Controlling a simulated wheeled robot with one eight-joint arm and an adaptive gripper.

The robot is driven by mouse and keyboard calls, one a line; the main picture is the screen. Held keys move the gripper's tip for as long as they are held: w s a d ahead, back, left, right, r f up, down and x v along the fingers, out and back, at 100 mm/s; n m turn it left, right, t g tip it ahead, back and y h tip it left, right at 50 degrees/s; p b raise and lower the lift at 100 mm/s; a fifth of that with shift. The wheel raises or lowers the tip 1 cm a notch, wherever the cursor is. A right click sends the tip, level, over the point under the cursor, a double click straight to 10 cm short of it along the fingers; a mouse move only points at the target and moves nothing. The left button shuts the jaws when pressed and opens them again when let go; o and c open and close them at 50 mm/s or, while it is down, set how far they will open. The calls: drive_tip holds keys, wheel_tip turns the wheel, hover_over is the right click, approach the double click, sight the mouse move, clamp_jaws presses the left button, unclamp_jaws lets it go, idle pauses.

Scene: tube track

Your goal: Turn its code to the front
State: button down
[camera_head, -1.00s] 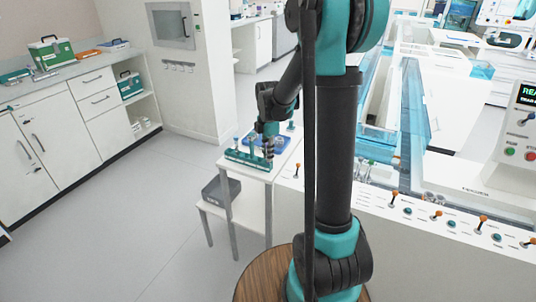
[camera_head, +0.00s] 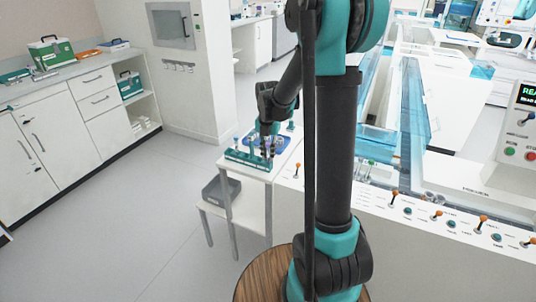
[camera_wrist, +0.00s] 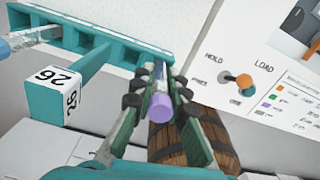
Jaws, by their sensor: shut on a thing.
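My gripper (camera_wrist: 160,100) is shut on a tube with a purple cap (camera_wrist: 160,106). The pale tube body shows in part between the dark finger pads; no code on it can be made out. In the head view my gripper (camera_head: 268,147) is at the right end of the teal rack (camera_head: 245,160) on a small white table. The rack, with open slots, also shows at the upper left of the wrist view (camera_wrist: 112,47). A teal piece with a white label (camera_wrist: 55,80) reading 26 stands beside it.
A blue tray (camera_head: 283,145) lies behind the rack on the white table (camera_head: 258,174). A grey box (camera_head: 221,189) sits on the lower shelf. A white panel with orange-tipped levers (camera_head: 437,215) runs along the right. Floor to the left is clear.

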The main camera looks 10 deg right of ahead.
drive_tip(key=shift+f, duration=0.15)
drive_tip(key=c, duration=1.4)
unclamp_jaws()
drive_tip(key=shift+c, duration=0.2)
wheel_tip(320, 180, up, 12)
drive_tip(key=shift+r, duration=0.1)
drive_tip(key=shift+o, duration=0.5)
